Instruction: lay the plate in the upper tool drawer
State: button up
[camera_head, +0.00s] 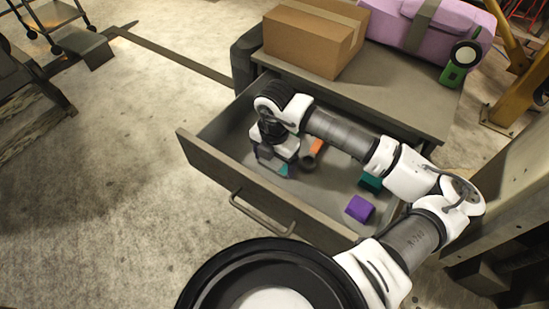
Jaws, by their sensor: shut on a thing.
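The upper tool drawer (215,161) is pulled open below a grey cabinet top, with its bar handle at the front. My gripper (270,162) is down inside the drawer's left part, pointing downward. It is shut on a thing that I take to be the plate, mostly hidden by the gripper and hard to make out. A small teal patch shows right beside the fingertips; I cannot tell whether it is held. Whether the held thing touches the drawer floor is not clear.
In the drawer lie a purple block (359,208), a teal block (370,182) and an orange-and-dark tool (314,153). My arm crosses over the drawer's right side. A cardboard box (310,38), a pink case (425,30) and a green object (455,72) stand on the cabinet.

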aim_at(274, 164)
jog(key=o, duration=1.3)
jog(key=shift+f, duration=0.1)
jog(key=shift+r+p, duration=0.3)
jog(key=shift+p, duration=0.1)
notch_tip(274, 164, up, 12)
jog(key=b, duration=0.2)
jog(key=shift+f+b, duration=0.15)
jog(key=shift+b, duration=0.15)
